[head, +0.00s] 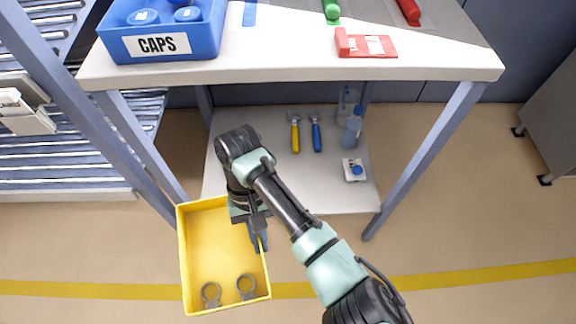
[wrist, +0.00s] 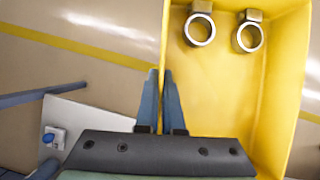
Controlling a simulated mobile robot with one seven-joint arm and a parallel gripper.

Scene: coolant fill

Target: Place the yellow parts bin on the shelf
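The yellow parts bin (head: 215,245) is upright in front of the workbench's left leg, with two grey rings inside near its front end; it also shows in the wrist view (wrist: 215,100). My gripper (head: 261,243) is at the bin's right wall in the head view. In the wrist view its two blue fingers (wrist: 160,85) are close together, one on each side of that wall, gripping it. The bin covers the front left corner of the workbench's lower shelf (head: 265,165). How high the bin hangs above the floor is hard to tell.
The lower shelf holds yellow- and blue-handled tools (head: 305,133), bottles (head: 352,125) and a small white box (head: 354,170); its left part looks bare. The worktop (head: 300,65) overhangs it. A slatted rack (head: 75,165) stands left, a grey cabinet (head: 550,95) right.

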